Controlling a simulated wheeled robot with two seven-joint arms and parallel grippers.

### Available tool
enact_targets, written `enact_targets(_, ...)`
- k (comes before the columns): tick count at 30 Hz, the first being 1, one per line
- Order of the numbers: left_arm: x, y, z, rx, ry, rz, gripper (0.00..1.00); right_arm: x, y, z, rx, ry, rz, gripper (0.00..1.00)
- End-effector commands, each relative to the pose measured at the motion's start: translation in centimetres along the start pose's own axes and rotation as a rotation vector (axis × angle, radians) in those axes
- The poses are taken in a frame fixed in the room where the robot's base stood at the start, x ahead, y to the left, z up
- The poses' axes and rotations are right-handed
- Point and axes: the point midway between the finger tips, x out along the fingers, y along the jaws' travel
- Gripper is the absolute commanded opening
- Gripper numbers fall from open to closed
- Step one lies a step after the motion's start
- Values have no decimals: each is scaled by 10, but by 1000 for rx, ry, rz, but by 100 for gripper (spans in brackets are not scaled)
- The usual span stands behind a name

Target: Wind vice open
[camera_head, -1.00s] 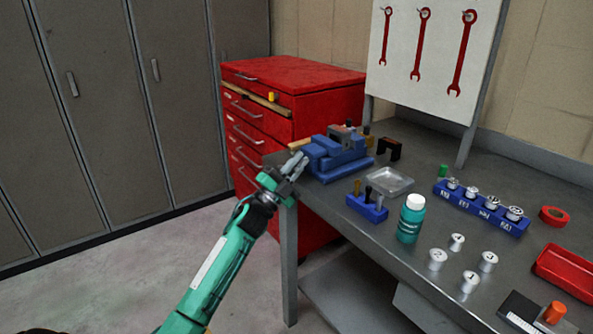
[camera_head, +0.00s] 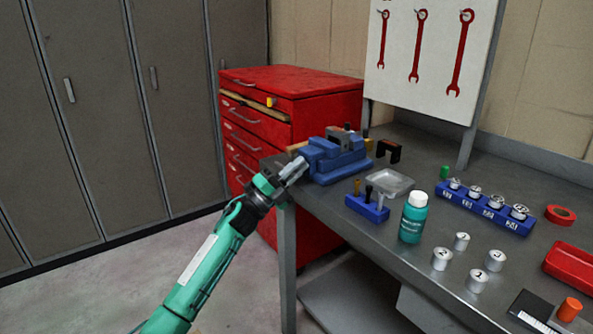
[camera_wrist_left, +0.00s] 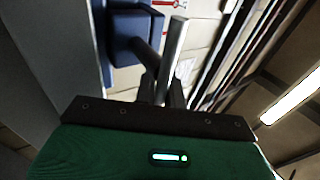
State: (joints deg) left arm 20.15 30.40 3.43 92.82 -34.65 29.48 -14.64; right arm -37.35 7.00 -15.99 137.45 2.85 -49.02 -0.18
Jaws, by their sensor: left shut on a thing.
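The blue vice (camera_head: 338,160) stands at the far left corner of the workbench, and its blue body (camera_wrist_left: 130,30) also shows at the top of the left wrist view. A grey metal handle bar (camera_wrist_left: 174,50) crosses a dark screw (camera_wrist_left: 146,56) that comes out of the vice. My left gripper (camera_head: 288,175) is at the vice's front, just off the bench edge. In the left wrist view its fingers (camera_wrist_left: 162,92) are shut on the handle bar. In the head view the bar is hard to tell apart from the fingers. My right gripper is out of view.
The workbench (camera_head: 335,205) holds a blue tool rack (camera_head: 367,208), a metal tray (camera_head: 391,183), a teal bottle (camera_head: 413,217), numbered weights (camera_head: 441,259) and a blue weight block (camera_head: 490,207). A red drawer cabinet (camera_head: 290,80) stands behind the vice. The floor left of the bench is clear.

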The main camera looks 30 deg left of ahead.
Motion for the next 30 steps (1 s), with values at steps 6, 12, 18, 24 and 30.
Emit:
enact_targets(6, -1, 2, -2, 2, 4, 3, 0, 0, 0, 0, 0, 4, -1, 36)
enact_targets(12, -1, 2, -2, 2, 4, 3, 19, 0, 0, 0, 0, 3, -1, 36)
enact_targets(18, 0, 1, -1, 2, 3, 2, 33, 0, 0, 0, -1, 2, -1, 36)
enact_targets(24, -2, 1, -1, 2, 2, 2, 33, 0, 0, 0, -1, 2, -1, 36)
enact_targets(30, -24, 2, 0, 1, 0, 5, 33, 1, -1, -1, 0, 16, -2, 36)
